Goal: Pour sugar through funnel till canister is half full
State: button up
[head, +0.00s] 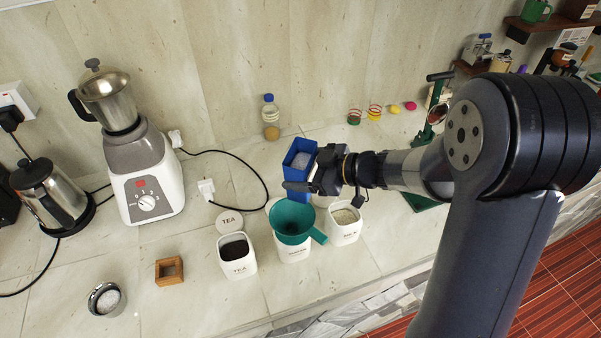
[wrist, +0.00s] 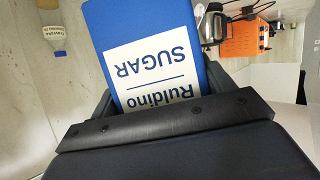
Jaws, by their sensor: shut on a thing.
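The blue sugar pack (head: 298,151) is upright, with white sugar showing in its open top. Its SUGAR label fills much of the wrist view (wrist: 152,60). My gripper (head: 308,184) is shut on the pack, behind the canisters. The green funnel (head: 292,218) sits on the white canister (head: 293,248), mouth up, handle toward the lower right. The pack stands just behind the funnel and is not tilted. The fill inside this canister is hidden by the funnel. I cannot tell whether the pack touches the counter.
The open TEA canister (head: 238,263) with dark contents stands left of the funnel, its lid (head: 229,222) behind. Another open canister (head: 344,229) is at right. A bottle (head: 270,112) stands near the wall.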

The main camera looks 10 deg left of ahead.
jog(key=shift+w+n+b, duration=0.2)
jog(key=shift+n+b, duration=0.2)
jog(key=shift+w+r+t+b, duration=0.15)
jog(key=shift+t+b, duration=0.2)
jog(key=shift+t, duration=0.15)
jog(key=shift+r+n, duration=0.1)
jog(key=shift+n, duration=0.2)
jog(key=shift+w+n+b, duration=0.2)
jog(key=shift+n+b, duration=0.2)
jog(key=shift+b, duration=0.45)
jog(key=shift+w+d+r+n+t+b, duration=0.15)
jog(key=shift+n+t+b, duration=0.15)
jog(key=shift+t+b, duration=0.2)
jog(key=shift+w+f+n+t+b, duration=0.1)
jog(key=shift+f+n+t+b, duration=0.2)
jog(key=shift+b, duration=0.6)
jog(key=shift+w+r+n+b, duration=0.1)
jog(key=shift+r+n+b, duration=0.15)
jog(key=shift+b, duration=0.25)
jog(key=shift+f+n+t+b, duration=0.3)
jog(key=shift+n+t+b, duration=0.15)
jog(key=shift+b, duration=0.65)
